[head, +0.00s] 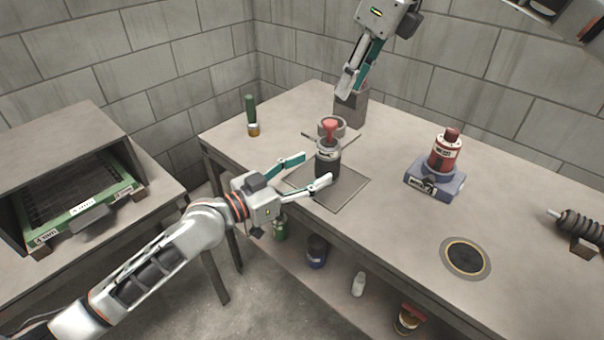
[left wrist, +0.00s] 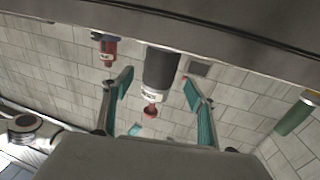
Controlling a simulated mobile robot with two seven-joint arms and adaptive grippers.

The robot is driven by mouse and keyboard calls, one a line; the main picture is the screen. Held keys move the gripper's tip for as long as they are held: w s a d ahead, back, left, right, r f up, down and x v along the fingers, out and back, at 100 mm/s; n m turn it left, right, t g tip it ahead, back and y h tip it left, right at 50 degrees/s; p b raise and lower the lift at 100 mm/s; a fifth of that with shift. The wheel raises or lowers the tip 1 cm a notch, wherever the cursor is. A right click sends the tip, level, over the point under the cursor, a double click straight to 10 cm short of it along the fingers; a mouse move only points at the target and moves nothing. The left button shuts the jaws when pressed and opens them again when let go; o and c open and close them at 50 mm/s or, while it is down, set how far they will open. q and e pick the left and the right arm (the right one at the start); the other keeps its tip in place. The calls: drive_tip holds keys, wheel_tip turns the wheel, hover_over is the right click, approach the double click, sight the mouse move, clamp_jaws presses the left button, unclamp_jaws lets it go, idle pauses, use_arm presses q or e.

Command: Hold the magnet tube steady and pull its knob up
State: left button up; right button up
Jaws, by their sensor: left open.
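The magnet tube (head: 327,164) stands upright on a square grey plate (head: 345,192), dark below with a light band near its top. Its red knob (head: 330,127) is at the upper end. My left gripper (head: 317,167) is open, with one finger on either side of the tube. In the left wrist view, the picture is upside down and the tube (left wrist: 160,68) sits between the spread fingers, with the knob (left wrist: 150,111) pointing down. Gaps show beside it. My right gripper (head: 358,88) is beyond and above the tube; its fingers overlap, so its opening is unclear.
A red canister (head: 445,153) on a blue-grey base is to the right. A green-handled tool (head: 250,110) stands left.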

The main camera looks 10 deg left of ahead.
sight(319, 166)
use_arm(q)
drive_tip(key=x, duration=0.6)
